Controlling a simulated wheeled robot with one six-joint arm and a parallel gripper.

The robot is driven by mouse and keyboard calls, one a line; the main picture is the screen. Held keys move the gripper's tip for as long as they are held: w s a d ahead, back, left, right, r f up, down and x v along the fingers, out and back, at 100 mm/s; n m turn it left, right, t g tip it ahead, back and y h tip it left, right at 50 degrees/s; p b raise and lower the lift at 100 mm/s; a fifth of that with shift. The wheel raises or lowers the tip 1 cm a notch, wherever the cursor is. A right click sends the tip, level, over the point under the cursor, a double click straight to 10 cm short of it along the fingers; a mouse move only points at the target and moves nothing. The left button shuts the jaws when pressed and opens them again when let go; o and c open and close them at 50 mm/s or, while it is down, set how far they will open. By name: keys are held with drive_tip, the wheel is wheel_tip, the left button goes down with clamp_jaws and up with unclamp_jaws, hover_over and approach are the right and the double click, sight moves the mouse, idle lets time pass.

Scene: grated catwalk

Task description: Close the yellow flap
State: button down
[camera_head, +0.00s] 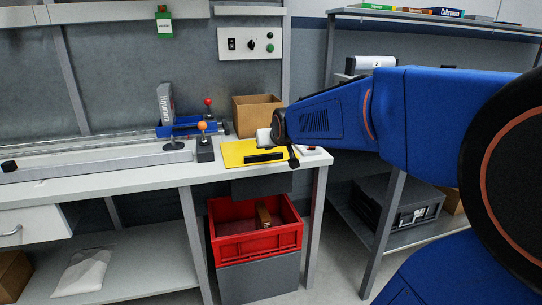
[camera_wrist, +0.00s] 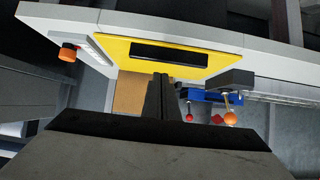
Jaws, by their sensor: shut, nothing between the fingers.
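The yellow flap (camera_head: 236,150) lies flat or nearly flat on the bench top near its front right corner. A black handle bar (camera_head: 263,157) is on it. In the wrist view the yellow flap (camera_wrist: 205,62) spans the upper middle, with the black handle (camera_wrist: 177,55) along it. The flap's hinge is not clear.
An open cardboard box (camera_head: 256,113) stands behind the flap. Levers with orange (camera_head: 202,126) and red (camera_head: 208,101) knobs stand left of it. A white button box (camera_head: 309,150) sits at the right corner. A red crate (camera_head: 255,240) is below the bench.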

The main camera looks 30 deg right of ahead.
drive_tip(key=s+a+f, duration=0.2)
drive_tip(key=s+f, duration=0.1)
drive_tip(key=s, duration=0.6)
drive_tip(key=shift+s+a, duration=0.15)
drive_tip(key=shift+a, duration=0.2)
drive_tip(key=s+a+f+n+g+y, duration=0.1)
drive_tip(key=s+a+f+g, duration=0.2)
drive_tip(key=s+a, duration=0.3)
drive_tip(key=s+a+f+n+g+y, duration=0.2)
drive_tip(key=s+a+f, duration=0.4)
drive_tip(key=s, duration=0.9)
drive_tip(key=shift+g, duration=0.5)
drive_tip(key=shift+a, duration=0.1)
